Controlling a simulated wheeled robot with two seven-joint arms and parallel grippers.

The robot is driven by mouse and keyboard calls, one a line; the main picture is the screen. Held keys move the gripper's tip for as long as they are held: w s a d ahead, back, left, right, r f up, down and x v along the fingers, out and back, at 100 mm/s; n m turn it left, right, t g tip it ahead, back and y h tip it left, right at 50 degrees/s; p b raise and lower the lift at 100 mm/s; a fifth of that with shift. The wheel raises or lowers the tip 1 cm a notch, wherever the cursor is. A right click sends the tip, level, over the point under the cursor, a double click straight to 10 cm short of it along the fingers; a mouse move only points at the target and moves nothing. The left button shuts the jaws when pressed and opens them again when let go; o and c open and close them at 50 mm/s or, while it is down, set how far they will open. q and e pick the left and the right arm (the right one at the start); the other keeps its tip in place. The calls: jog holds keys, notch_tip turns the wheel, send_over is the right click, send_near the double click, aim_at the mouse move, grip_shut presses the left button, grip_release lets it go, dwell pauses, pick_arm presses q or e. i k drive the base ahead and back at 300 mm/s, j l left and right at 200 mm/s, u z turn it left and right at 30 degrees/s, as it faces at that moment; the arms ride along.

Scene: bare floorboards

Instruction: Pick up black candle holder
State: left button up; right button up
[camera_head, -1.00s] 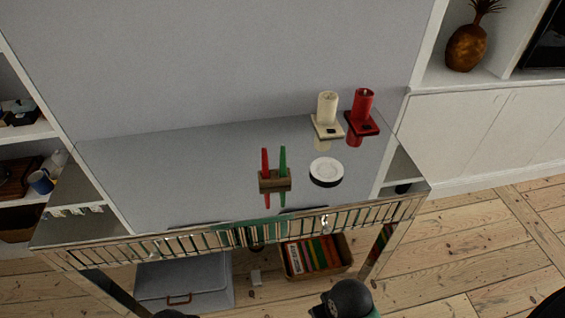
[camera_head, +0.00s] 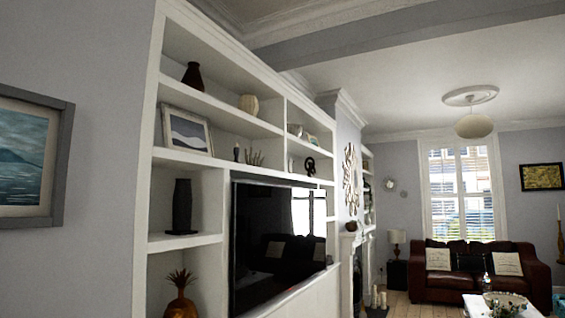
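I cannot pick out a black candle holder for certain. A tall dark object (camera_head: 182,207) stands upright on a middle-left shelf of the white wall unit; it may be a vase or a holder. A small dark upright piece (camera_head: 236,153) stands on the shelf above the TV. Pale candles (camera_head: 376,298) stand low by the fireplace, and what holds them is too small to tell. A thin candle (camera_head: 559,214) on a stand shows at the right edge. Neither of my grippers is in view.
The white shelf unit (camera_head: 155,120) and black TV (camera_head: 275,245) fill the left and middle. A brown leather sofa (camera_head: 444,283) stands under the far window. A table (camera_head: 475,304) with ornaments is at the bottom right. Floor (camera_head: 398,298) shows between fireplace and sofa.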

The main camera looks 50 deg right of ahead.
aim_at(235, 149)
jog(key=z, duration=1.3)
jog(key=i+l+z, duration=0.35)
jog(key=i, duration=0.15)
jog(key=i+l+z, duration=0.3)
jog(key=i, duration=0.2)
jog(key=i+z, duration=0.35)
jog(key=i, duration=0.2)
jog(key=i+u, duration=0.3)
jog(key=i, duration=0.15)
jog(key=i+l+u, duration=0.3)
jog(key=i, duration=0.15)
jog(key=i+l+u, duration=0.3)
jog(key=i, duration=0.15)
